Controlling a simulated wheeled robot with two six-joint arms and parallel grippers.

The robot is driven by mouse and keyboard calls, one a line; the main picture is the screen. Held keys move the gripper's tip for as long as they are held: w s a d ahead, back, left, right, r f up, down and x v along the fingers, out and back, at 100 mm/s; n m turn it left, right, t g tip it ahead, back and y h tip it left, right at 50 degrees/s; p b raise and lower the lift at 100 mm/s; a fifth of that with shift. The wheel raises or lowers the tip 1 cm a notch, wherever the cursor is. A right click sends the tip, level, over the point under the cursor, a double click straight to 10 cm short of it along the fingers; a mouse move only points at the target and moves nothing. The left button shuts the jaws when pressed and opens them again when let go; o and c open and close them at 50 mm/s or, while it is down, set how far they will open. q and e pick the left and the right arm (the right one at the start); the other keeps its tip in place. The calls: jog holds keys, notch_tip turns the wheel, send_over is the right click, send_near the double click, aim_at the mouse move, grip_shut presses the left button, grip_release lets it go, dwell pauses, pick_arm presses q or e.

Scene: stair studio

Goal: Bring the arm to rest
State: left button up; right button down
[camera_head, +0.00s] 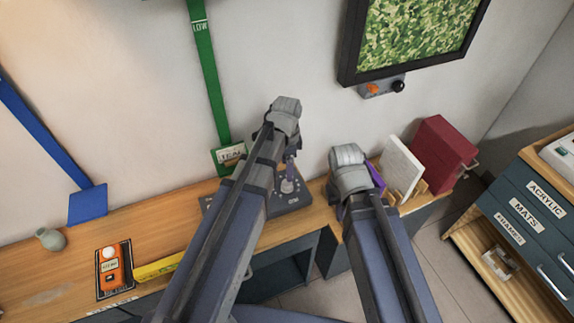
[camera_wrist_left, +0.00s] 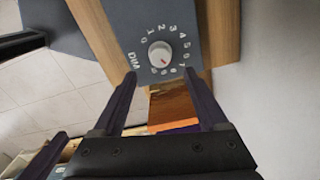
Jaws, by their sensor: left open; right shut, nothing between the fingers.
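My left arm reaches over the bench in the head view, and its gripper (camera_head: 290,168) is partly hidden behind the wrist, above a dark grey dial box. In the left wrist view this gripper (camera_wrist_left: 163,88) is open and empty. The box's round white knob (camera_wrist_left: 159,54), ringed by numbers and marked DIM, shows just beyond and between the fingertips; I cannot tell whether they touch the box. My right arm is raised on the right, with its gripper (camera_head: 376,176) shut and empty near a white upright block (camera_head: 401,166), partly hidden by the wrist.
The wooden bench (camera_head: 170,196) runs along the wall. An orange device (camera_head: 113,268), a yellow bar (camera_head: 158,268) and a grey-green vase (camera_head: 50,239) are at left. A red binder (camera_head: 440,153) stands right of the white block. A drawer cabinet (camera_head: 525,222) is at far right.

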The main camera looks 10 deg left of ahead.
dwell(0.3)
pick_arm(q)
jog(key=s+d+n, duration=0.2)
jog(key=s+n, duration=0.2)
jog(key=s, duration=0.3)
jog(key=s+d+n+y, duration=0.1)
jog(key=s+d+n, duration=0.2)
jog(key=s+n, duration=0.2)
jog(key=shift+s+d+n, duration=0.25)
jog(key=shift+s+n, duration=0.05)
jog(key=shift+s, duration=0.6)
dwell(1.6)
